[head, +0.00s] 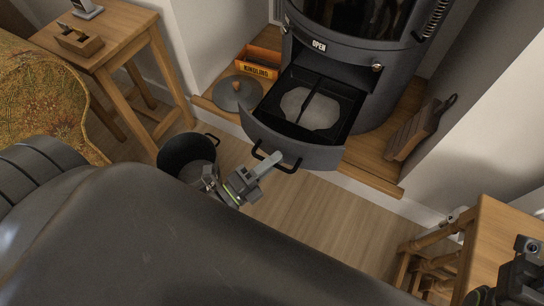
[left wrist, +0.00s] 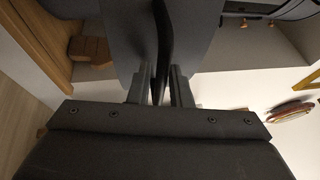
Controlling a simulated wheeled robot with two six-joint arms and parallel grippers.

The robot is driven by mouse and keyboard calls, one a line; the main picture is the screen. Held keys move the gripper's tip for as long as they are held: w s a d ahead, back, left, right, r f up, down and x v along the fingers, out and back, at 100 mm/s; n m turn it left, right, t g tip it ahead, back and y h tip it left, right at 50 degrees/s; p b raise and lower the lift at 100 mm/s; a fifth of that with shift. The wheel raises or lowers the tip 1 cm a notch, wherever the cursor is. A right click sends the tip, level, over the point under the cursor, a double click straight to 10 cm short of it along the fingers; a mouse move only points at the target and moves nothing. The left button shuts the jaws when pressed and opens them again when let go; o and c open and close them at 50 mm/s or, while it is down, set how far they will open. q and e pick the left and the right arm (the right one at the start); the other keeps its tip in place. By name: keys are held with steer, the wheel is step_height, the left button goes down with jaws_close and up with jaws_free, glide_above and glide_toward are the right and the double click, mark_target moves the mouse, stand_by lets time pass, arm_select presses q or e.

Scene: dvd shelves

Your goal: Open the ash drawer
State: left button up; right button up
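The ash drawer (head: 292,143) is a dark grey curved-front drawer in the base of the black stove (head: 352,55). It stands pulled well out, and its inside with a pale grey ash bed (head: 309,107) shows. Its black bar handle (head: 290,168) is on the front. My left gripper (head: 272,158) is at the handle. In the left wrist view the black handle bar (left wrist: 161,45) runs between the two fingers, which close on it. Part of my right arm shows at the lower right in the head view; its fingers cannot be made out.
A black bucket (head: 186,152) stands on the floor left of my left gripper. A round grey lid (head: 237,93) and a kindling box (head: 258,65) are left of the stove. Wooden tables (head: 120,30) stand at left and lower right. Floor before the drawer is clear.

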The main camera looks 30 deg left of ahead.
stand_by(0.5)
arm_select(q)
steer(key=v, duration=1.7)
steer(key=shift+s, duration=0.2)
steer(key=shift+a, duration=0.15)
